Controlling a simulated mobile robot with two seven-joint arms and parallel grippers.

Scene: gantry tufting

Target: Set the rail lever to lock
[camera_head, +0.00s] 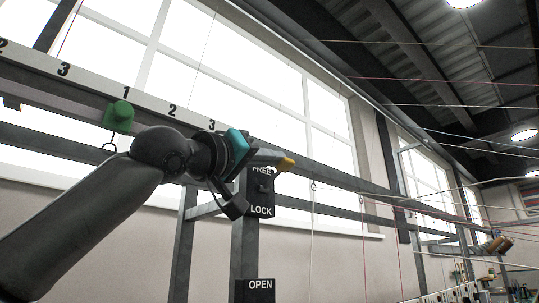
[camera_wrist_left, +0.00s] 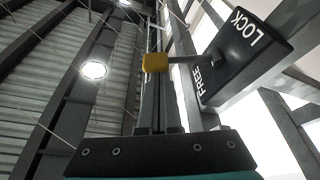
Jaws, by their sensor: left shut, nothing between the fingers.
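The rail lever has a yellow knob (camera_head: 287,164) on a thin rod from a black plate (camera_head: 261,194), lettered FREE at the top and LOCK at the bottom. In the head view the knob is up at the height of FREE. My left gripper (camera_head: 266,157) is shut and empty, its tips at the knob and partly covering the plate's top. In the left wrist view the knob (camera_wrist_left: 154,63) shows at the ends of the shut fingers (camera_wrist_left: 156,90); I cannot tell whether they touch. My right gripper is not in view.
A numbered white rail (camera_head: 150,99) with a green block (camera_head: 118,117) runs above my left arm. A black plate marked OPEN (camera_head: 255,290) sits lower on the same post. Thin yarns cross at the right. The space just right of the knob looks free.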

